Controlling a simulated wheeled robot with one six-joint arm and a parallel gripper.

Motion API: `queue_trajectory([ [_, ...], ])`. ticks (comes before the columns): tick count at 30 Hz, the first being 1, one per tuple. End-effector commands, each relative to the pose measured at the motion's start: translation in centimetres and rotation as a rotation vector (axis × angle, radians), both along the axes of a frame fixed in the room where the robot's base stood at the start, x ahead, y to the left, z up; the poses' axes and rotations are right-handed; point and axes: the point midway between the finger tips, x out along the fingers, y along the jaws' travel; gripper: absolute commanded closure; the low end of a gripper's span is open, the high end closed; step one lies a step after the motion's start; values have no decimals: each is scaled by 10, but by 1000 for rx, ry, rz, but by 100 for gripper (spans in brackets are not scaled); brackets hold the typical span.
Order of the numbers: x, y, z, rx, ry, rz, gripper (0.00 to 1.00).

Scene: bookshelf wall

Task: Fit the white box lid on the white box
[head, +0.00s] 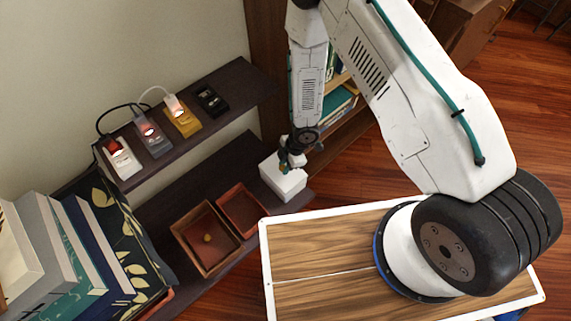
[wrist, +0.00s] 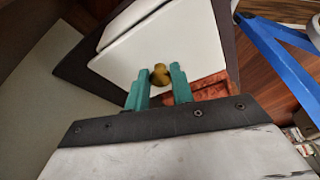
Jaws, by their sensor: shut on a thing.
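My gripper (head: 290,163) is at the right end of the lower dark shelf, directly over a white box shape (head: 284,187). In the wrist view the teal fingers (wrist: 162,82) are shut on the small brass knob (wrist: 160,74) of the white box lid (wrist: 178,42). The lid's flat face fills the upper middle of that view, with a white side strip along its left. The lid and gripper hide the box opening. I cannot tell from these frames whether the lid rests on the box or is slightly above it.
Two red-brown trays (head: 178,235) stand left of the white box, one holding a small round brown thing (head: 208,238). Books (head: 85,245) stand at the far left. The upper shelf (head: 235,84) carries several small devices. A wood-topped surface (head: 320,274) lies in front.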

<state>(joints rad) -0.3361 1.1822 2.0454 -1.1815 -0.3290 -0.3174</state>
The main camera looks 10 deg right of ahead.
Motion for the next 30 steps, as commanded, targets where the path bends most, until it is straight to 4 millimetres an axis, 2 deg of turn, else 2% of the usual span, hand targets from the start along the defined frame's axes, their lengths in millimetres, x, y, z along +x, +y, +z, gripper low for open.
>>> queue_trajectory([
  [29, 0, 0, -22, 0, 0, 0, 100],
  [30, 0, 0, -21, 0, 0, 0, 65],
])
